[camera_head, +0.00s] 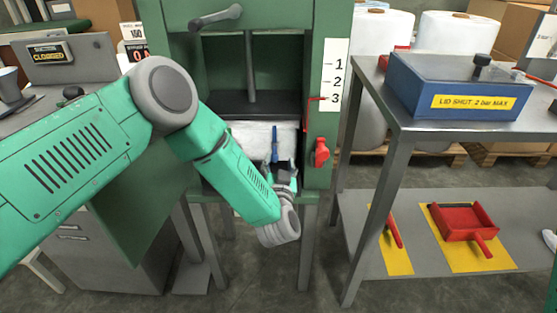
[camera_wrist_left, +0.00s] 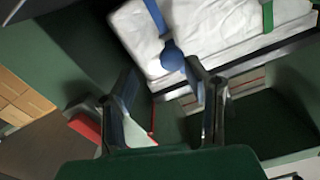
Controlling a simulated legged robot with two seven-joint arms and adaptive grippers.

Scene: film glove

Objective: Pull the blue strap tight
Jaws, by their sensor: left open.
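The blue strap (camera_head: 274,145) runs down the front of a white bale (camera_head: 245,138) inside a green press (camera_head: 330,60). In the left wrist view the strap (camera_wrist_left: 154,17) ends in a blue ball (camera_wrist_left: 172,55). My left gripper (camera_head: 279,168) is in front of the bale, just below the strap. In the left wrist view my left gripper (camera_wrist_left: 163,72) is open, its fingers spread to either side below the ball. The ball is close to the right fingertip; I cannot tell whether they touch. My right gripper is not in view.
A green strap (camera_wrist_left: 267,15) also crosses the bale. A red handle (camera_head: 321,152) is on the press's right post, beside a 1-2-3 scale (camera_head: 334,75). A metal table (camera_head: 450,128) at right carries a blue box (camera_head: 440,90). A grey cabinet (camera_head: 105,245) stands at left.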

